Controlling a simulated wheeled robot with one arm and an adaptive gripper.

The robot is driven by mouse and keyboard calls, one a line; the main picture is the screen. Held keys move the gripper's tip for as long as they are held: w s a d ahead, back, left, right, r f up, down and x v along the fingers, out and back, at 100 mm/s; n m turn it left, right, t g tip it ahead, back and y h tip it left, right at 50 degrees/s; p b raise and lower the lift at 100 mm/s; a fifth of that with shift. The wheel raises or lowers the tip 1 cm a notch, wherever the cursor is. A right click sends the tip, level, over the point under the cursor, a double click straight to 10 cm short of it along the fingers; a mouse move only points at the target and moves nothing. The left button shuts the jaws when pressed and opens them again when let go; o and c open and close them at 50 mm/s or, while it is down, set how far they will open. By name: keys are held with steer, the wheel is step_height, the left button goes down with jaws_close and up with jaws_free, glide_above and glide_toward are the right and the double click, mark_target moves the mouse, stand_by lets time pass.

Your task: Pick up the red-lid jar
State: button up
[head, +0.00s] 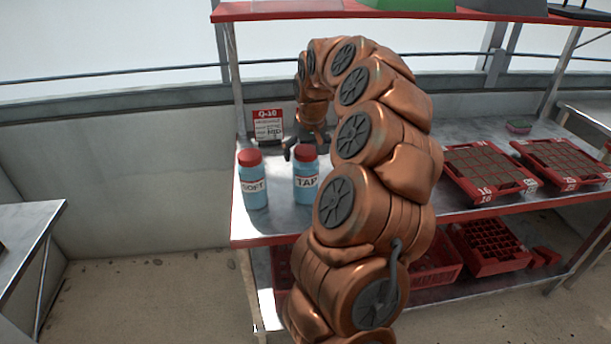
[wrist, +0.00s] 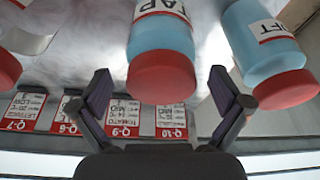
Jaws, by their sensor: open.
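Two blue jars with red lids stand upright on the metal bench. One is labelled TAP (head: 305,178) and the other SOFT (head: 252,182). My gripper (head: 306,146) is behind the TAP jar in the head view, close to its lid. In the wrist view, which looks upside down, the open gripper (wrist: 158,75) has its fingers on either side of the TAP jar's red lid (wrist: 161,78), with no visible contact. The SOFT jar (wrist: 265,45) is to the right there, near the right finger. A red lid (wrist: 8,68) of another container is cut off at the left edge.
A Q-10 card (head: 268,124) stands at the back of the bench; a row of such cards (wrist: 125,118) shows in the wrist view. Red seed trays (head: 488,172) lie to the right. A red shelf (head: 285,11) runs overhead. My arm hides the bench's middle.

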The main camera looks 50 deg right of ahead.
steer(key=shift+x, duration=1.95)
steer(key=shift+a, duration=0.1)
steer(key=c, duration=1.7)
steer(key=shift+r, duration=0.15)
steer(key=shift+r, duration=1.7)
steer(key=s+a+b, duration=0.1)
steer(key=s+a, duration=0.2)
steer(key=s+a+r, duration=0.1)
steer(key=s+a, duration=0.3)
steer(key=s+a+b, duration=0.1)
steer(key=s+a, duration=0.3)
steer(key=shift+a+r+b, duration=0.2)
steer(key=shift+a+b, duration=0.05)
steer(key=shift+b, duration=0.05)
